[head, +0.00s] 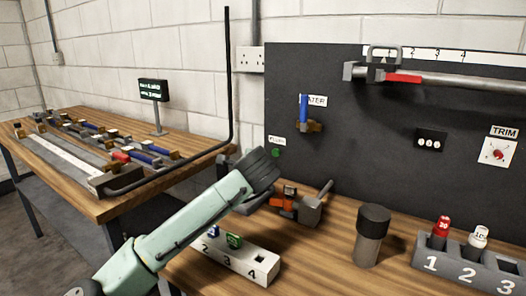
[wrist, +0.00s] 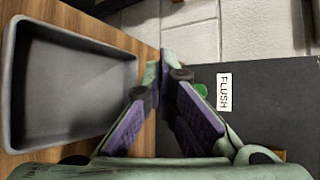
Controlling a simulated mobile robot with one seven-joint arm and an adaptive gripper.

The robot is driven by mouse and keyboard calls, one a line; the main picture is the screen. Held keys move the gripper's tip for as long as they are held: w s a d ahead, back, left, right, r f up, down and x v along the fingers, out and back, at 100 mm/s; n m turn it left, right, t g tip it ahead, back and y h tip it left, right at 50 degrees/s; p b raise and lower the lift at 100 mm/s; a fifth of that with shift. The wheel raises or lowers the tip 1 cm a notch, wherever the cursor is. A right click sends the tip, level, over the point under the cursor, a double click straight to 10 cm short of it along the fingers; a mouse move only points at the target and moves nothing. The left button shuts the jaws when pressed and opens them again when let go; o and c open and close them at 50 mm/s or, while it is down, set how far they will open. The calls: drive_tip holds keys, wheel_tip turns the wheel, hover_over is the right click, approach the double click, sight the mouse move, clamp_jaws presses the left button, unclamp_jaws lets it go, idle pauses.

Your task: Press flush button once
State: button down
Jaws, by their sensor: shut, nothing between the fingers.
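The green flush button (head: 276,153) is on the dark upright panel, just below the white FLUSH label (head: 277,140). In the wrist view the button (wrist: 201,91) is partly hidden behind a finger, beside its label (wrist: 224,92). My gripper (wrist: 160,68) is shut and empty, with its purple-padded fingers drawn together at the tips. The fingertips appear to the left of the button in the wrist view, over the panel's edge; I cannot tell how far they stand from it. In the head view my arm's dark end is just left of and below the button, and the fingertips are not clear.
A grey tray (wrist: 70,90) lies on the wooden bench. A numbered white block (head: 240,258), an orange and grey clamp-like device (head: 300,205) and a black-topped cylinder (head: 371,235) stand near my arm. A blue-handled valve (head: 304,108) is on the panel, above and right of the button.

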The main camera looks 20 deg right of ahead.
sight(276, 152)
drive_tip(key=shift+d, duration=0.1)
drive_tip(key=w+d, duration=0.1)
drive_tip(key=d, duration=0.1)
drive_tip(key=w+d+p, duration=0.1)
drive_tip(key=w+d, duration=0.1)
drive_tip(key=w+d+p, duration=0.1)
drive_tip(key=d, duration=0.1)
drive_tip(key=shift+w+r, duration=0.15)
drive_tip(key=shift+w, duration=0.25)
drive_tip(key=shift+w+d, duration=0.3)
drive_tip(key=shift+d, duration=0.15)
idle(1.1)
drive_tip(key=shift+w+d+p, duration=0.25)
drive_tip(key=shift+d+p, duration=0.05)
drive_tip(key=shift+p, duration=0.05)
drive_tip(key=shift+w+d+p, duration=0.3)
drive_tip(key=shift+d, duration=0.05)
idle(0.7)
drive_tip(key=shift+s+a, duration=0.55)
drive_tip(key=shift+a, duration=0.1)
drive_tip(key=shift+s+a, duration=0.1)
